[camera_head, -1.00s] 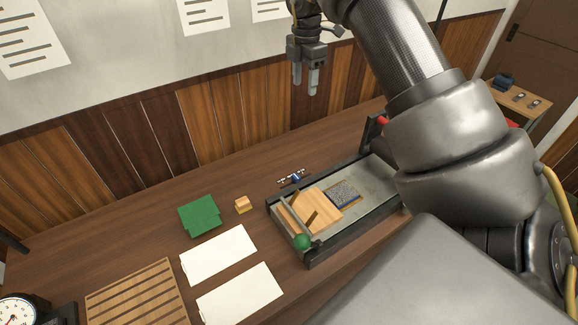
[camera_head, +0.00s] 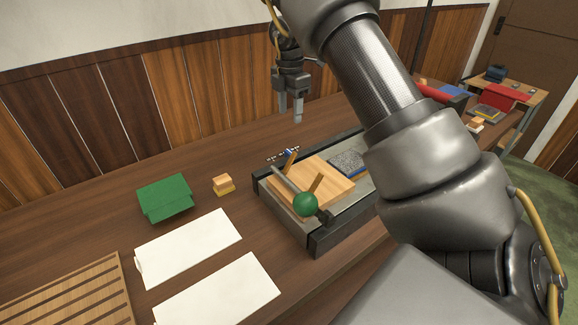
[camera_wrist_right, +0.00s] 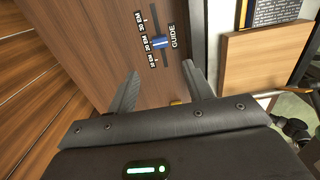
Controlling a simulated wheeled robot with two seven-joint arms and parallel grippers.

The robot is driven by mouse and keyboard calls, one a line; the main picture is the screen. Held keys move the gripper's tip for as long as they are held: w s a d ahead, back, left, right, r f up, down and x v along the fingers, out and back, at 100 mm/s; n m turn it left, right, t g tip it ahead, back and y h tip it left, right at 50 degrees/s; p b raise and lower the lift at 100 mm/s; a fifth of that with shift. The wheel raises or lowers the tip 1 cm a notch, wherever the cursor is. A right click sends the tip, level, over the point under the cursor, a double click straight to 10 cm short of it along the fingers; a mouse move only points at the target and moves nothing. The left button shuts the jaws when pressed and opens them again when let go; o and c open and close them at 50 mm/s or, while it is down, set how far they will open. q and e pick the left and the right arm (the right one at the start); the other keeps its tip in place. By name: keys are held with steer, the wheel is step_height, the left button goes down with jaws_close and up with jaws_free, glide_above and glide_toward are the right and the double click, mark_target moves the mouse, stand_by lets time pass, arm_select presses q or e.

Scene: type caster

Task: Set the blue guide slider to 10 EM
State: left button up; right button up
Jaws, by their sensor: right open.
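The blue guide slider (camera_wrist_right: 160,43) sits on a dark slotted track in the right wrist view, beside the word GUIDE. It is level with the middle of three EM labels; their numbers are too small to read surely. In the head view the slider (camera_head: 289,153) is a small blue spot on the table behind the metal bed. My right gripper (camera_head: 291,118) is open and empty, above and behind the slider. In the wrist view its open fingers (camera_wrist_right: 160,70) point toward the track, apart from the slider. My left gripper is not in view.
The metal bed (camera_head: 325,237) holds a wooden block (camera_head: 322,180) and a green ball knob (camera_head: 305,203). The table behind the bed is mostly clear.

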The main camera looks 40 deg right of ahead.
mark_target(289, 152)
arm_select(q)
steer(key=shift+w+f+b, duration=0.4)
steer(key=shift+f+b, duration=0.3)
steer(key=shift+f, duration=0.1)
arm_select(e)
step_height(289, 152, down, 2)
steer(key=shift+f, duration=0.25)
steer(key=shift+f, duration=0.1)
step_height(289, 152, down, 11)
steer(key=shift+r, duration=0.2)
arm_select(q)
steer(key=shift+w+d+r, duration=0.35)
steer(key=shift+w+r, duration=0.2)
arm_select(e)
jaws_close()
steer(key=shift+a, duration=0.15)
